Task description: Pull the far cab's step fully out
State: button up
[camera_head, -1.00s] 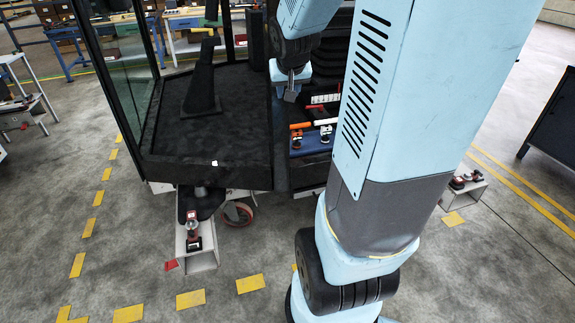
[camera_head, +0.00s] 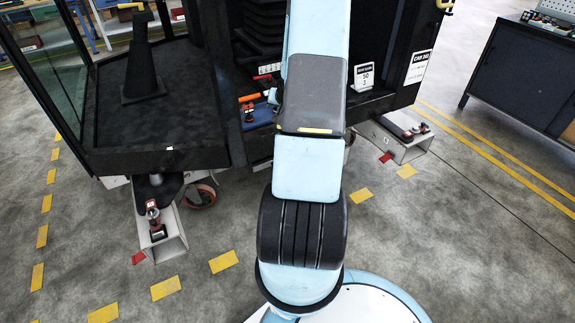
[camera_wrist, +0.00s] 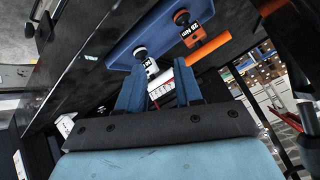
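A black cab (camera_head: 150,110) with a dark floor and glass side stands at the left of the head view, on a wheeled trolley. A dark part (camera_head: 157,187) sticks out low at its front, above a light metal beam; I cannot tell whether this is the step. I cannot tell which part is the far cab. Beyond the fingertips is a blue tray (camera_wrist: 120,55) with tools. My arm hides my gripper in the head view.
Two light hollow beams (camera_head: 174,238) (camera_head: 405,150) jut from the trolley with red-and-black fittings on top. A placard (camera_head: 418,68) is on the right post. A dark cabinet (camera_head: 515,75) stands at the right. Open floor with yellow markings lies in front.

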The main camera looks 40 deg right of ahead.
jog(key=s+d+f+m+t, duration=0.1)
jog(key=s+d+f+m, duration=0.15)
jog(key=f, duration=0.65)
jog(key=s+d+f+m+t, duration=0.2)
jog(key=s+f+m, duration=0.15)
jog(key=f, duration=0.55)
jog(key=s+a+f+m+t+h, duration=0.15)
jog(key=s+f+m+t, duration=0.35)
jog(key=s+f, duration=0.55)
jog(key=shift+m+g, duration=0.4)
jog(key=shift+g, duration=0.3)
jog(key=x, duration=1)
jog(key=a+f+x, duration=0.1)
jog(key=x, duration=0.4)
jog(key=shift+w+a, duration=0.1)
jog(key=shift+a, duration=0.05)
jog(key=shift+c, duration=0.3)
grip_shut()
